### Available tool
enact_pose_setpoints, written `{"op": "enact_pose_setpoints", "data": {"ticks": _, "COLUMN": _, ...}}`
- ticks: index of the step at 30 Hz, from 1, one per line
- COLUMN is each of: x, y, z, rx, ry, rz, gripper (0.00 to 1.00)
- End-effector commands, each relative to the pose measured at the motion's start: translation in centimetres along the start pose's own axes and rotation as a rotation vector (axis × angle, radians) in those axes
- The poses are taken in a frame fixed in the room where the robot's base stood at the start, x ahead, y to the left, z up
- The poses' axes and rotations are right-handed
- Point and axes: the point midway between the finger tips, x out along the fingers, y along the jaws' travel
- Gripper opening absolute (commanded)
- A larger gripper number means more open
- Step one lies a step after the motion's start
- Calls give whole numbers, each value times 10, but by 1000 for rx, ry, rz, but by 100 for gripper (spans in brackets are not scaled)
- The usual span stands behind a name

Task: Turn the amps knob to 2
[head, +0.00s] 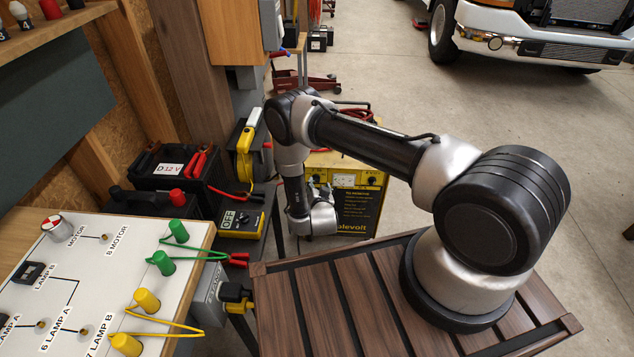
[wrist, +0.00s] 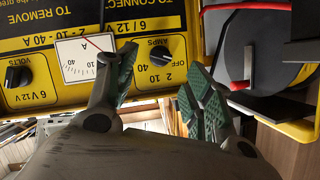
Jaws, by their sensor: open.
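The amps knob (wrist: 158,55) is a black knob on the yellow panel of the battery charger (wrist: 92,98). Its labels, including OFF, 2 and 10, show around it in the wrist view. I cannot tell for certain which label its pointer faces. My gripper (wrist: 160,88) is open and empty, with its green-padded fingers apart. In the wrist view the knob appears in the gap between the fingertips, behind them; no contact shows. In the head view the charger (head: 360,205) stands on the floor side past the wooden deck, partly hidden by my arm.
A volts knob (wrist: 17,76) and an ammeter (wrist: 80,58) are beside the amps knob. In the head view, a workbench board (head: 40,240), multimeter (head: 240,222) and black battery (head: 165,170) are at the left.

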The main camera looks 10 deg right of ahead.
Motion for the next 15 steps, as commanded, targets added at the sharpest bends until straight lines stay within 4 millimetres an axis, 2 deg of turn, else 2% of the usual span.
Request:
{"op": "enact_pose_setpoints", "data": {"ticks": 3, "x": 22, "y": 1, "z": 0, "rx": 2, "ry": 2, "rz": 1, "gripper": 52}}
{"op": "enact_pose_setpoints", "data": {"ticks": 9, "x": 50, "y": 1, "z": 0, "rx": 0, "ry": -1, "rz": 1, "gripper": 52}}
{"op": "enact_pose_setpoints", "data": {"ticks": 15, "x": 58, "y": 0, "z": 0, "rx": -1, "ry": -2, "rz": 0, "gripper": 52}}
